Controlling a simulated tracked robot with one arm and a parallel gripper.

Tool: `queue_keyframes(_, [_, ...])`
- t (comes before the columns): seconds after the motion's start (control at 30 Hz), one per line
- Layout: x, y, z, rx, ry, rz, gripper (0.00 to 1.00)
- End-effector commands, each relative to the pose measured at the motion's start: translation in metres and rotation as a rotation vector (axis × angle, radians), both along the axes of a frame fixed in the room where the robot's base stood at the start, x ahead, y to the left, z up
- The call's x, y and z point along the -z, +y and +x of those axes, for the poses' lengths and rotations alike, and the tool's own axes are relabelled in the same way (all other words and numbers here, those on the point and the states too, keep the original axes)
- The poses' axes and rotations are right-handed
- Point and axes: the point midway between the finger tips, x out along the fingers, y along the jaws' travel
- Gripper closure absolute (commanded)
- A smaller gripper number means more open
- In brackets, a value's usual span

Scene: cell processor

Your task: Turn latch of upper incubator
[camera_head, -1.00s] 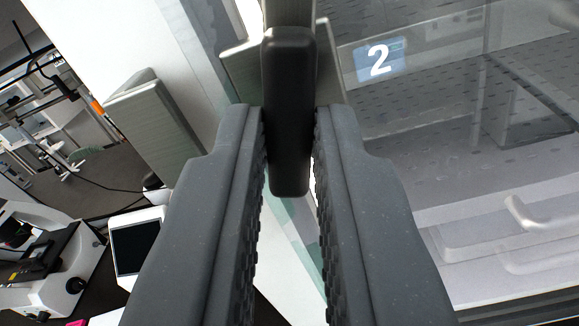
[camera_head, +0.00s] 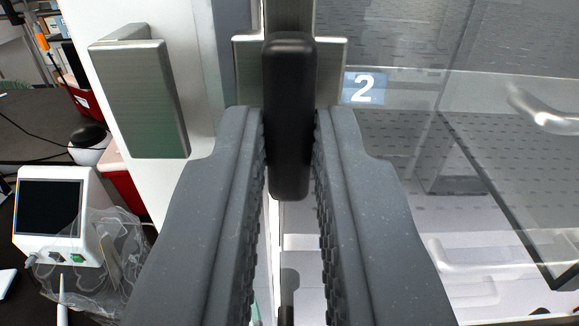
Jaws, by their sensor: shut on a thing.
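The incubator's glass door (camera_head: 420,150) fills the right side, with a blue label "2" (camera_head: 364,88) near its left edge. The black latch handle (camera_head: 289,110) stands at the door's left edge in front of a brushed metal latch plate (camera_head: 334,60). It points straight down in the picture. My gripper (camera_head: 290,135) is shut on the latch handle, with one ribbed finger on each side of its lower part. The handle's sides between the fingers are partly hidden.
A brushed metal block (camera_head: 147,98) sticks out from the white incubator frame at left. A white device with a dark screen (camera_head: 50,207) and clear plastic wrap (camera_head: 100,260) stand at lower left. Metal handles (camera_head: 540,108) show at right, at or behind the glass.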

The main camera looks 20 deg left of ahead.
Motion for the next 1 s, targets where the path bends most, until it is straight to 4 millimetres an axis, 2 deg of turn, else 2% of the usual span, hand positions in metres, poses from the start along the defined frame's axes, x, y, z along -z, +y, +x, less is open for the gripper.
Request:
queue_keyframes(0.1, [-0.004, 0.000, -0.002, 0.001, -0.009, 0.000, 1.00])
queue_keyframes(0.13, [-0.004, 0.000, -0.002, 0.001, -0.009, 0.000, 0.85])
queue_keyframes(0.2, [-0.003, 0.000, -0.002, 0.001, -0.007, 0.001, 0.65])
queue_keyframes(0.47, [-0.002, 0.000, -0.001, 0.001, -0.003, 0.000, 0.65])
queue_keyframes(0.63, [-0.001, -0.003, -0.009, 0.001, -0.005, 0.000, 0.65])
queue_keyframes(0.77, [0.000, -0.010, -0.028, 0.002, -0.007, 0.001, 0.65])
queue_keyframes(1.0, [0.001, -0.026, -0.075, 0.000, -0.004, 0.000, 0.65])
